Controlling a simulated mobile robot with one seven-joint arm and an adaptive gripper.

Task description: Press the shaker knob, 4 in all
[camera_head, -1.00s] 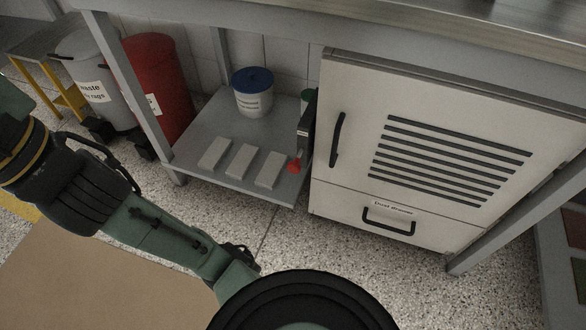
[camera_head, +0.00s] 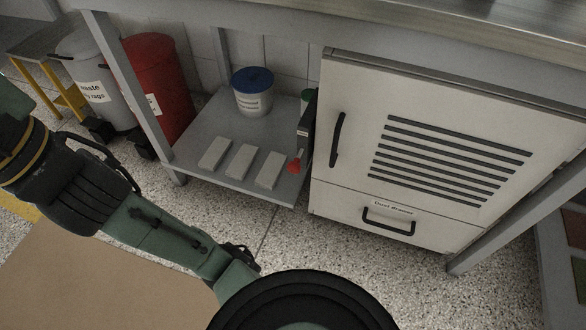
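A red knob (camera_head: 294,166) shows at the lower end of a dark upright piece (camera_head: 305,128) on the left side of the pale cabinet (camera_head: 350,100). I take it for the shaker knob; it carries no label I can read. My green and black arm crosses the lower left of the head view, apart from the knob. My gripper does not show in the head view, so its fingers and anything in them are hidden.
The cabinet has a black handle, dark slots and a labelled drawer (camera_head: 388,218). Left of it, a shelf (camera_head: 190,150) bears several pale blocks (camera_head: 240,162) and a blue-lidded tub (camera_head: 252,95). A red bin (camera_head: 160,85), a grey bin (camera_head: 92,75) and bench legs stand around.

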